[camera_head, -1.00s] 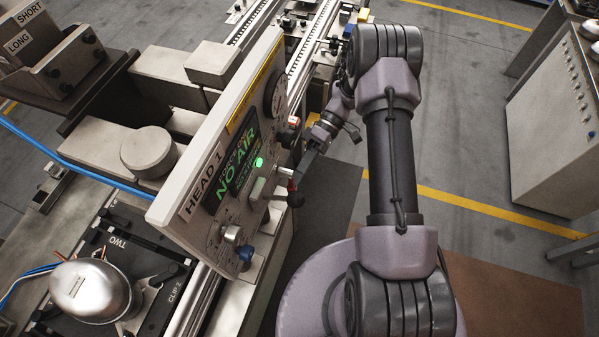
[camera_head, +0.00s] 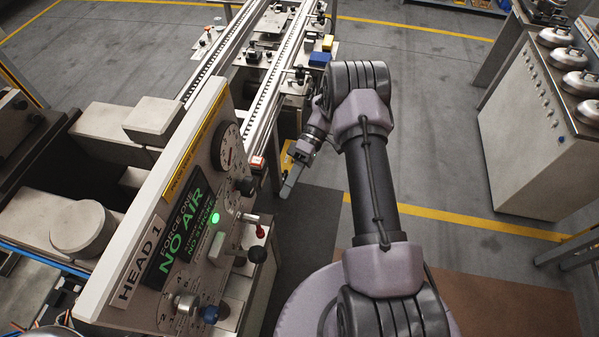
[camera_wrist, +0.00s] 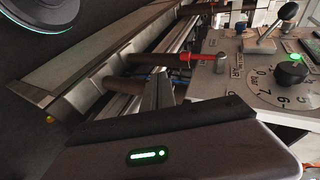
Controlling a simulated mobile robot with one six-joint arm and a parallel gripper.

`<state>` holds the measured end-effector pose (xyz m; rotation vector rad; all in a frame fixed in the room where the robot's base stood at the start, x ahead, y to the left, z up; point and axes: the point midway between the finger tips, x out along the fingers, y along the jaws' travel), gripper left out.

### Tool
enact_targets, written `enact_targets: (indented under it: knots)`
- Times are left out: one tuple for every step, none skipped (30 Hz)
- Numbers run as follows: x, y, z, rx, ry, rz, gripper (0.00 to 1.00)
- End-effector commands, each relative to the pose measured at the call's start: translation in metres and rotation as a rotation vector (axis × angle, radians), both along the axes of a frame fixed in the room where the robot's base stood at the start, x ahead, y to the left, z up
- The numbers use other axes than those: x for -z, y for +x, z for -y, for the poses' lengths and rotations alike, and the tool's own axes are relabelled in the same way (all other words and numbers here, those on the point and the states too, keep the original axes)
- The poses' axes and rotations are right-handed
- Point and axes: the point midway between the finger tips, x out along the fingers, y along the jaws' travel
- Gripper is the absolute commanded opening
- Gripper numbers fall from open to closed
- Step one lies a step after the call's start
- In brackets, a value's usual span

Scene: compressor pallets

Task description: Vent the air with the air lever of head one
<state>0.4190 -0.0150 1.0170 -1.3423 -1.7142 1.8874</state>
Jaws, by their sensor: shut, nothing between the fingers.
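The head one panel (camera_head: 150,240) leans at the left, with a display (camera_head: 185,238) reading NO AIR in green and a lit green lamp (camera_head: 215,218). A lever with a red grip (camera_head: 260,232) sticks out from its right side. In the wrist view the red-gripped lever (camera_wrist: 200,57) lies near a label that seems to read AIR. A black ball knob (camera_head: 257,254) is just below it. My gripper (camera_head: 287,190) is shut and empty, beyond the lever and to its right, apart from it in the head view.
A pressure gauge (camera_head: 228,148) and a blue knob (camera_head: 211,314) are on the panel. Conveyor rails (camera_head: 268,95) run behind. Floor to the right is clear up to a grey cabinet (camera_head: 540,135).

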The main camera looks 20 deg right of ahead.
Motion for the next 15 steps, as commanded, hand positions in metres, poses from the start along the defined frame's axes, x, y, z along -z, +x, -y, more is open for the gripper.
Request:
enact_targets:
  knots:
    - [0.002, 0.007, 0.009, 0.001, 0.001, 0.002, 0.0]
    - [0.002, 0.011, 0.014, 0.001, 0.0, 0.001, 0.0]
    - [0.002, 0.016, 0.02, 0.001, 0.0, 0.001, 0.0]
    - [0.002, 0.019, 0.024, 0.001, 0.0, 0.001, 0.0]
    - [0.003, 0.022, 0.027, 0.0, -0.001, 0.001, 0.0]
    - [0.003, 0.026, 0.032, 0.001, 0.0, 0.0, 0.0]
    - [0.003, 0.028, 0.035, 0.0, 0.0, 0.001, 0.0]
    - [0.002, 0.03, 0.037, 0.001, 0.0, 0.002, 0.0]
    - [0.003, 0.031, 0.039, 0.0, -0.001, 0.001, 0.0]
    - [0.002, 0.033, 0.04, 0.0, -0.001, -0.001, 0.0]
    - [0.002, 0.033, 0.041, 0.0, 0.0, 0.0, 0.0]
    - [0.002, 0.034, 0.042, 0.0, 0.0, 0.0, 0.0]
    - [0.002, 0.034, 0.042, 0.0, 0.0, 0.0, 0.0]
    - [0.002, 0.034, 0.042, 0.0, 0.0, 0.0, 0.0]
    - [0.002, 0.034, 0.042, 0.0, 0.0, 0.0, 0.0]
